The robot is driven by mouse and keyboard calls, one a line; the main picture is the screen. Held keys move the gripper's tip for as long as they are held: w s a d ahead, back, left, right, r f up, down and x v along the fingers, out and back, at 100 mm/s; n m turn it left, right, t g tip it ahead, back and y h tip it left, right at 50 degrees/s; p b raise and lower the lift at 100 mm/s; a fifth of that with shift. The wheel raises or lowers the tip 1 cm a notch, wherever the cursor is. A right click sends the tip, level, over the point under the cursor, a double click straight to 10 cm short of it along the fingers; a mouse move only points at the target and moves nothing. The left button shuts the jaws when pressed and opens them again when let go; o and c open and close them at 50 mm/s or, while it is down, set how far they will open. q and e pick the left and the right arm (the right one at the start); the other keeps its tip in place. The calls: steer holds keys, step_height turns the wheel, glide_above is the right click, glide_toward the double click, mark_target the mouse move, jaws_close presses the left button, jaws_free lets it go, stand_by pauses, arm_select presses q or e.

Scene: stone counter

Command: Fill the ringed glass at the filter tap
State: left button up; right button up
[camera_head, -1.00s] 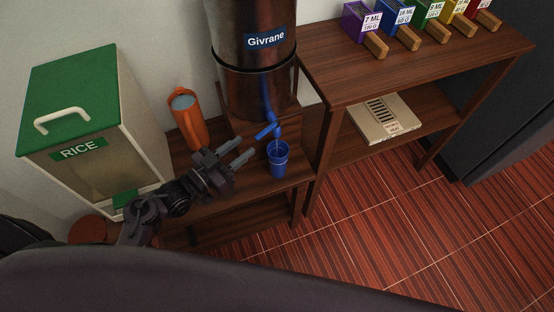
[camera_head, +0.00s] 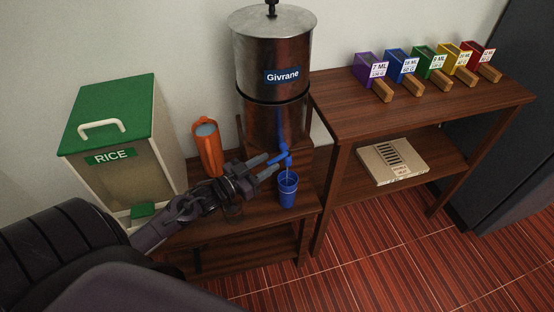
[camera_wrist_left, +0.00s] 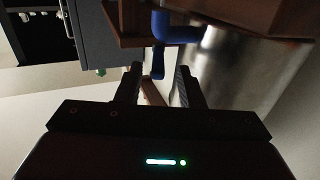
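The blue glass (camera_head: 287,190) stands upright on the lower wooden stand, under the blue tap (camera_head: 283,150) of the metal "Givrane" filter (camera_head: 268,75). A paler line circles the glass near its rim. How much water is inside cannot be told. My left gripper (camera_head: 276,164) is open at the tap, just above and left of the glass. My right gripper is not in view.
An orange pitcher (camera_head: 207,150) stands left of the filter. A green-lidded rice bin (camera_head: 115,125) is farther left. A higher wooden table (camera_head: 340,105) on the right carries several coloured scoop boxes. A flat carton (camera_head: 397,162) lies on its lower shelf.

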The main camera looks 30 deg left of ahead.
mark_target(279, 158)
arm_select(q)
steer(key=shift+w+d+r, duration=0.1)
steer(key=shift+w+d, duration=0.15)
steer(key=shift+w, duration=0.45)
steer(key=shift+w+d, duration=0.15)
steer(key=shift+w, duration=0.2)
steer(key=shift+w+d, duration=0.2)
steer(key=shift+w, duration=0.15)
jaws_close()
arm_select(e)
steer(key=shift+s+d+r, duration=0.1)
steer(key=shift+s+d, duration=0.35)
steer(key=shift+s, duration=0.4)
